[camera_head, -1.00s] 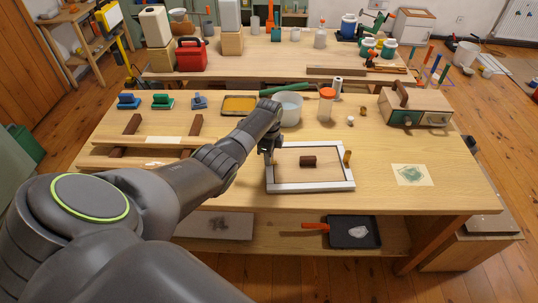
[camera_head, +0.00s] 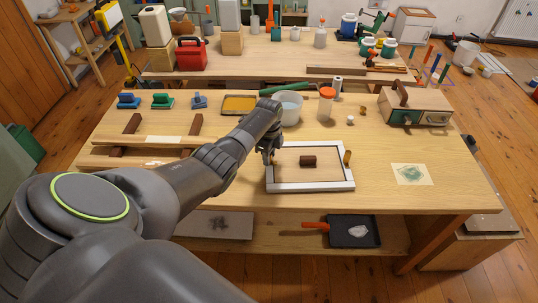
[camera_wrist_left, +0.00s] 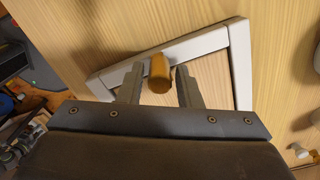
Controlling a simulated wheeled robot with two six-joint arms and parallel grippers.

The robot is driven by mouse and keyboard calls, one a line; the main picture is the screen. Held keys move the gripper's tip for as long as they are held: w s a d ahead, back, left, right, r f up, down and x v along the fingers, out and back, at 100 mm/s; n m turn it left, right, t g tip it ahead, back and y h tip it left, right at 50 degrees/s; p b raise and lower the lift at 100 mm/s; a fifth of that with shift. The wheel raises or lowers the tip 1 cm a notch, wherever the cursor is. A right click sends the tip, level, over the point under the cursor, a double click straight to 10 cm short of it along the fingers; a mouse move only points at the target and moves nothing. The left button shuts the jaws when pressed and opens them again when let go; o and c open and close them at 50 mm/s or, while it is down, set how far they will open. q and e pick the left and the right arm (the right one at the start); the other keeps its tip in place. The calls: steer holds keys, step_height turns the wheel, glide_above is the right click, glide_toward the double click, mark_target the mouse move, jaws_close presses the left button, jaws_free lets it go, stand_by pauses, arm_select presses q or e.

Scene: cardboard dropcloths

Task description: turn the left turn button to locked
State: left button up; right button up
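A white rectangular frame (camera_head: 312,187) with a wooden panel and a dark block (camera_head: 308,161) at its middle lies on the workbench. The left turn button, a small brass-coloured piece (camera_wrist_left: 160,73), sits on the frame's left bar. My left gripper (camera_head: 270,158) is over that bar. In the left wrist view, its two fingers (camera_wrist_left: 159,86) are apart, one on each side of the button, with a visible gap to each. The button is mostly hidden in the head view. The right turn button (camera_head: 347,158) stands on the frame's right bar. My right gripper is out of view.
Behind the frame stand a white pot (camera_head: 288,108) and an orange-lidded jar (camera_head: 326,104). A drawer box (camera_head: 416,107) is at the back right and a stained paper sheet (camera_head: 412,174) at the right. The bench between frame and sheet is clear.

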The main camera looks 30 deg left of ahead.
arm_select(q)
steer(key=shift+o, duration=1)
steer(key=shift+r, duration=0.1)
steer(key=shift+r, duration=0.3)
step_height(320, 180, up, 17)
steer(key=b, duration=0.1)
steer(key=shift+f, duration=0.2)
